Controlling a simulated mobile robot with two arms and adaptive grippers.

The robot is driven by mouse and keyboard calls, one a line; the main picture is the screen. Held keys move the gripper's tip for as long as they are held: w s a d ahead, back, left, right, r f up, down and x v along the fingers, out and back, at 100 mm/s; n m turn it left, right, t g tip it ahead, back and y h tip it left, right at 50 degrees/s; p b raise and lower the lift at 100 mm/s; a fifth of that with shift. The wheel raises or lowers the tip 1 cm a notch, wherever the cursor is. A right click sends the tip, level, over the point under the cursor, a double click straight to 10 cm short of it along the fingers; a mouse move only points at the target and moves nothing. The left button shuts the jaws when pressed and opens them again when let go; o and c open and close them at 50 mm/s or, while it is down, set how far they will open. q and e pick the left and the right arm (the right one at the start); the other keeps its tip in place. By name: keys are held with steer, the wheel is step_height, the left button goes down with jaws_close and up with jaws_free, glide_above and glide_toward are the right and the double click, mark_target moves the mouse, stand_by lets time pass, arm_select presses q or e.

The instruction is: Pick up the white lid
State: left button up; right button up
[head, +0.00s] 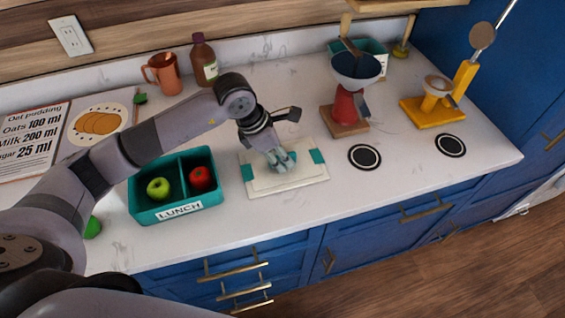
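The white lid (307,177) is a flat rectangular panel with teal patches at its left and right ends. It lies on the white counter, right of the teal lunch box. My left gripper (281,160) reaches down over the middle of the lid, its pale fingertips at or just above the top. The fingers overlap in this view and hide the lid's centre, so I cannot tell whether they are open or closed on anything. My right gripper is not in view.
The teal lunch box (181,213) holds a green apple (158,188) and a red apple (201,177). A red-based device (345,105) and a yellow stand (432,107) stand right. Two black discs (365,156) lie on the counter. A brown bottle (204,62) stands behind.

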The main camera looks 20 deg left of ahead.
arm_select(q)
jaws_close()
stand_by(0.4)
steer(key=shift+r, duration=0.1)
